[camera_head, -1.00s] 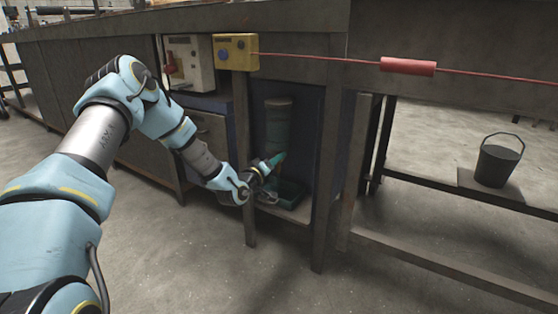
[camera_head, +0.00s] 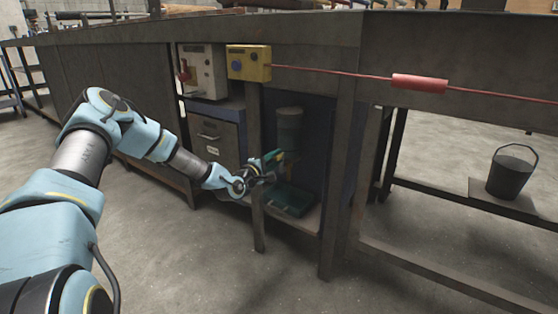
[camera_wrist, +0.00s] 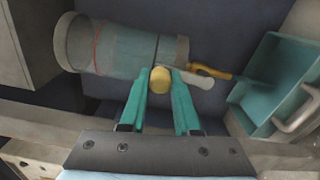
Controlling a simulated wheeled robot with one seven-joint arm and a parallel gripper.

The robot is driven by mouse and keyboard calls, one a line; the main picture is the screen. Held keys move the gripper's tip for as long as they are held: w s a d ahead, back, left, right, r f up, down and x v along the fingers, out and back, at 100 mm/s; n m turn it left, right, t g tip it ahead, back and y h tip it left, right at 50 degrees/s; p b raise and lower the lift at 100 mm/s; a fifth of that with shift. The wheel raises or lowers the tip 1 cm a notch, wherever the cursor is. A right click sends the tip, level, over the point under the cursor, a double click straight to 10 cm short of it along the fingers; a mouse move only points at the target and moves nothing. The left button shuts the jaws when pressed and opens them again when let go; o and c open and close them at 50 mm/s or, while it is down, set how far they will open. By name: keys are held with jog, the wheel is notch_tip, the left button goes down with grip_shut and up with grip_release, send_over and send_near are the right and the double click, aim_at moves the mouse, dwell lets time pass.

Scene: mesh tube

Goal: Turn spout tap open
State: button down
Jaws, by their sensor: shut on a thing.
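A grey-green cylinder (camera_head: 289,125) stands upright in the open bay under the bench; in the wrist view it lies sideways at the upper left (camera_wrist: 125,48). A tap with a thin yellow spout (camera_wrist: 212,72) and a pale pipe beside it shows at the cylinder's lower end. My gripper (camera_head: 274,160) is at the cylinder's base. In the wrist view, its two teal fingers (camera_wrist: 160,85) are shut on a rounded yellow knob (camera_wrist: 160,82), seemingly the tap's handle. The knob's lower part is hidden between the fingers. In the head view the tap is hidden or too small to tell.
A teal tray (camera_head: 290,203) sits on the bay's low shelf, close to the right of my fingers in the wrist view (camera_wrist: 262,103). A bench leg (camera_head: 256,170) stands in front of the bay. A yellow button box (camera_head: 249,63) hangs above. A bucket (camera_head: 509,172) stands at the right.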

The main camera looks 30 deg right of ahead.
jog(key=shift+w+a+n, duration=0.15)
jog(key=shift+w+n, duration=0.1)
jog(key=shift+n, duration=0.15)
jog(key=c, duration=0.6)
grip_release()
jog(key=p+v, duration=0.2)
jog(key=v, duration=0.8)
jog(key=shift+s+a, duration=0.15)
jog(key=shift+a, duration=0.25)
